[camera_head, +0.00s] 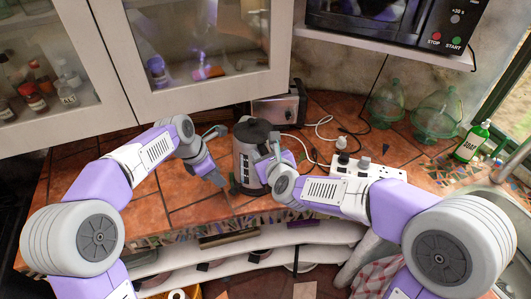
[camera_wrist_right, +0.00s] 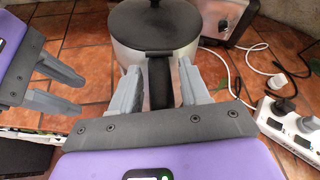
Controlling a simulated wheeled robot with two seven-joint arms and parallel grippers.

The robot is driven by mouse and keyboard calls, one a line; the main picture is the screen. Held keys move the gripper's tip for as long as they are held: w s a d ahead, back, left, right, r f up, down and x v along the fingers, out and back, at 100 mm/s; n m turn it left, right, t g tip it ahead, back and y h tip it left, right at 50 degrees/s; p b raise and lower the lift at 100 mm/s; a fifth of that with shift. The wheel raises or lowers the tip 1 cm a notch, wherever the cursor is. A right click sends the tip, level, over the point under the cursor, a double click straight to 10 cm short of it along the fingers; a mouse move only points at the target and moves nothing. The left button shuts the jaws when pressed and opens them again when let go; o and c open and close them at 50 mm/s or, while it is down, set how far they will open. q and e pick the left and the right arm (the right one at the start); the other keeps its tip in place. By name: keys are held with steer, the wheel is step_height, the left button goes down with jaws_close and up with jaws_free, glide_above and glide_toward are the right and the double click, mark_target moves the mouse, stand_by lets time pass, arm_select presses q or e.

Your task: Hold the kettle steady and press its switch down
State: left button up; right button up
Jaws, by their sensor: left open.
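The kettle (camera_head: 246,143), grey with a black lid, stands upright on the tiled counter. In the right wrist view the kettle (camera_wrist_right: 125,37) shows its dark lid and a black handle (camera_wrist_right: 160,84) facing my right gripper. My right gripper (camera_wrist_right: 160,66) has one finger on each side of the handle, with narrow gaps visible, so it looks open around it. It also shows in the head view (camera_head: 268,158) at the kettle's right side. My left gripper (camera_head: 219,156) is open and empty, just left of the kettle, apart from it. I cannot make out the switch.
A metal toaster (camera_head: 280,108) stands behind the kettle. A white power strip (camera_head: 368,168) with plugs and cords lies to the right. Glass jars (camera_head: 437,113) and a green soap bottle (camera_head: 471,142) stand farther right. Cabinet doors (camera_head: 205,45) hang above. Counter at left is clear.

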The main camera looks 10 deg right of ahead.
jaws_close()
stand_by(0.8)
